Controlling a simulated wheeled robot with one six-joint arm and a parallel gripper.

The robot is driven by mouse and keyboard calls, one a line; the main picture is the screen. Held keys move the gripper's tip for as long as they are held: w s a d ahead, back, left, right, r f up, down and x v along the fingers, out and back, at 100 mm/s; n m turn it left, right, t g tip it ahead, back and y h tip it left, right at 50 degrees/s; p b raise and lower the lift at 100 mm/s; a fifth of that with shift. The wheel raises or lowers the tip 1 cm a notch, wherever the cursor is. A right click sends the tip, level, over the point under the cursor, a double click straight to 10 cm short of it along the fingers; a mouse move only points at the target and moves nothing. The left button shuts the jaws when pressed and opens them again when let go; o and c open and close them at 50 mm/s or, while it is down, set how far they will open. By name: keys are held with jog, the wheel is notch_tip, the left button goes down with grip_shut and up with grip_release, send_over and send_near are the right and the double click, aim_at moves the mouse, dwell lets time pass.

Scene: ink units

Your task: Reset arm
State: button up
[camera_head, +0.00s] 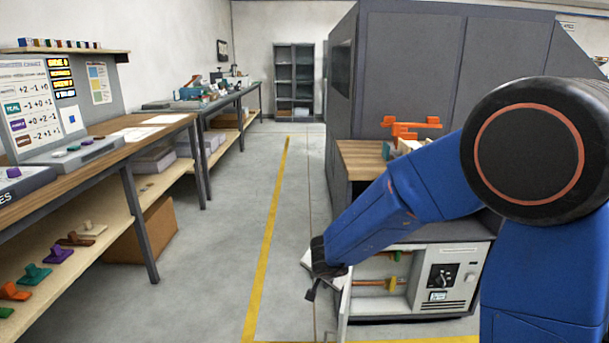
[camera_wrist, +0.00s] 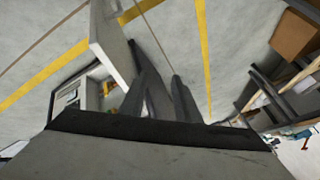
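My gripper (camera_head: 313,288) is at the end of my blue arm, pointing down beside the open door (camera_head: 344,308) of a white-fronted unit (camera_head: 467,255). In the wrist view, the two dark fingers of my gripper (camera_wrist: 164,74) stand apart with floor showing between them, and nothing is seen held. The door also shows in the wrist view (camera_wrist: 110,38), close to the left finger; whether they touch I cannot tell. Inside the unit's open bay are a yellow-and-orange part (camera_head: 392,284) and a green-and-orange part (camera_head: 393,255). A dial and small screen sit right of the bay.
A large grey enclosure (camera_head: 430,65) with a wooden ledge (camera_head: 362,160) stands above the unit. A long bench (camera_head: 150,130) runs along the left, with several coloured parts on its lower shelf (camera_head: 100,225). The floor between (camera_head: 230,240) is clear, marked by a yellow line (camera_head: 270,225).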

jog(key=s+d+r+n+t+y, duration=0.1)
jog(key=s+d+r+n+y, duration=0.15)
jog(key=s+r, duration=0.45)
jog(key=s+d+r+n+y, duration=0.2)
jog(key=s+r+n+y, duration=0.1)
jog(key=r, duration=0.8)
jog(key=s+d+f+n+g+h, duration=0.1)
jog(key=s+d+h, duration=0.2)
jog(key=s+d, duration=0.6)
jog(key=s+d+g+h, duration=0.2)
jog(key=s+d, duration=0.8)
jog(key=s, duration=0.6)
jog(key=shift+d+f+n+h, duration=0.15)
jog(key=shift+f+n+h, duration=0.2)
jog(key=shift+h, duration=0.1)
